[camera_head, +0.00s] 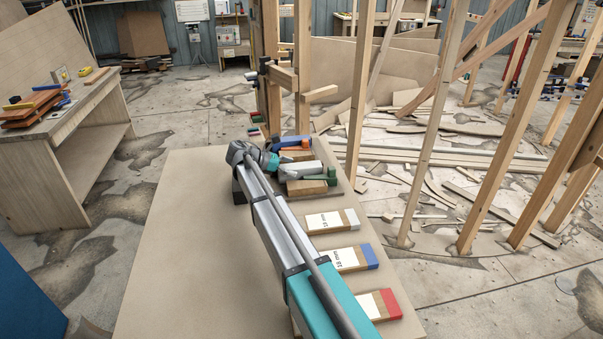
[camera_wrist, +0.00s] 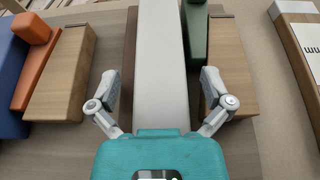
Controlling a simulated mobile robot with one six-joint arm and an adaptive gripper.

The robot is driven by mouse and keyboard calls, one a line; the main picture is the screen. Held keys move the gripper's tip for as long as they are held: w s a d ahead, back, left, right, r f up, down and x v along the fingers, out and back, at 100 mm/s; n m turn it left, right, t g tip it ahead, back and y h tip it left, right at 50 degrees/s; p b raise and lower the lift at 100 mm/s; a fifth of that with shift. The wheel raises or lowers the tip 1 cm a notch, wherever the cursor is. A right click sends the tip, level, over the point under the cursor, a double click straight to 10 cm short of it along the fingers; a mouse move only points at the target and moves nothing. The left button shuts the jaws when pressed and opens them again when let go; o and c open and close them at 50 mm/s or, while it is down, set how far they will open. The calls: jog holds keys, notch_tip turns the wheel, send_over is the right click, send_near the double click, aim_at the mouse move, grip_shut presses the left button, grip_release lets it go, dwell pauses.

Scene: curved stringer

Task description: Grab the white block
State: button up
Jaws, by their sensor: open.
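The white block (camera_wrist: 159,60) is long and pale. In the wrist view it runs up the middle of the picture, between the two fingers of my gripper (camera_wrist: 160,88). The fingers are open, one on each side, with a gap between each finger and the block. My teal gripper body covers the near end of the block. In the head view the white block (camera_head: 304,169) lies in the cluster of blocks on the table, with my gripper (camera_head: 284,174) over its left end. Whether the fingertips reach below its top cannot be told.
Wooden (camera_wrist: 62,75), orange (camera_wrist: 33,28) and blue (camera_wrist: 10,75) pieces lie left of it in the wrist view. A green piece (camera_wrist: 196,35) and another wooden block (camera_wrist: 230,60) lie close on the right. Labelled blocks (camera_head: 350,257) line the table's right edge; its left side (camera_head: 185,230) is clear.

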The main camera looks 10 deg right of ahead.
jog(key=c, duration=1.3)
jog(key=shift+c, duration=0.2)
jog(key=shift+r+p, duration=1.3)
jog(key=s+d+r+p, duration=0.5)
jog(key=s+r+p, duration=0.5)
jog(key=s, duration=0.3)
jog(key=shift+r, duration=0.2)
